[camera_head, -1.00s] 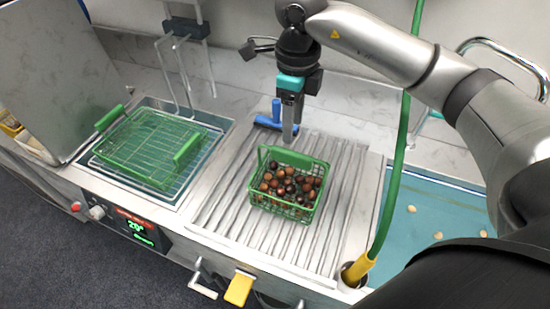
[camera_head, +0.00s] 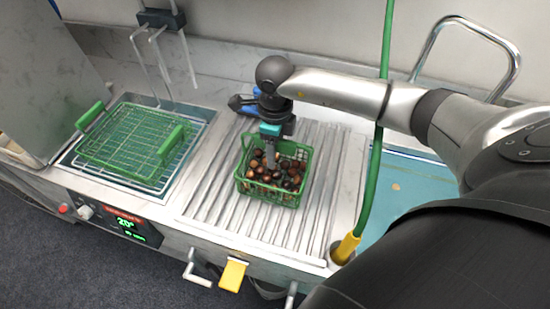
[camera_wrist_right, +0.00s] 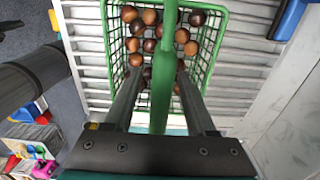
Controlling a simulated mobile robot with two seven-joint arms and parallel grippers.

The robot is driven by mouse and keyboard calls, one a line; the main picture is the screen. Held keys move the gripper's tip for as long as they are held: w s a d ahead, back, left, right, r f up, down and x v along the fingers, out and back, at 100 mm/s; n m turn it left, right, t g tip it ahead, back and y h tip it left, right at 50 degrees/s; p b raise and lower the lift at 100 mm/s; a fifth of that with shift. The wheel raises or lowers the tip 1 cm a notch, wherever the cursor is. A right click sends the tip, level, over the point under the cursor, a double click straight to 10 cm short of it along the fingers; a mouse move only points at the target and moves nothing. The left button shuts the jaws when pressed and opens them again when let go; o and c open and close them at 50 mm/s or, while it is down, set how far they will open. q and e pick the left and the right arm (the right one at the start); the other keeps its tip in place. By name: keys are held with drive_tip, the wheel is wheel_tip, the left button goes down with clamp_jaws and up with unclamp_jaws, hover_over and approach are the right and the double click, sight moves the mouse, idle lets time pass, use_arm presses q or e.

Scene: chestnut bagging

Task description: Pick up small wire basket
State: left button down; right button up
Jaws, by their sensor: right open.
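The small green wire basket (camera_head: 271,190) holds several brown chestnuts (camera_head: 275,172) and stands on the ribbed draining surface. Its raised green handle shows at its left side in the head view. My right gripper (camera_head: 272,158) reaches down over the basket from behind. In the right wrist view, the right gripper (camera_wrist_right: 160,100) is open, with one finger on each side of the green handle (camera_wrist_right: 163,70). The basket rim (camera_wrist_right: 217,50) and chestnuts (camera_wrist_right: 137,44) lie below. I cannot tell whether the fingers touch the handle. My left gripper is not in view.
A larger green-handled wire basket (camera_head: 130,140) sits over the basin on the left. A green hose (camera_head: 374,165) with a yellow end rises right of the ribbed surface (camera_head: 322,200). A blue object (camera_head: 240,103) lies behind the small basket. Ribbed surface in front is free.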

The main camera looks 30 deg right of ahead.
drive_tip(key=shift+f, duration=0.75)
drive_tip(key=shift+c, duration=0.3)
clamp_jaws()
drive_tip(key=shift+r, duration=0.1)
idle(0.4)
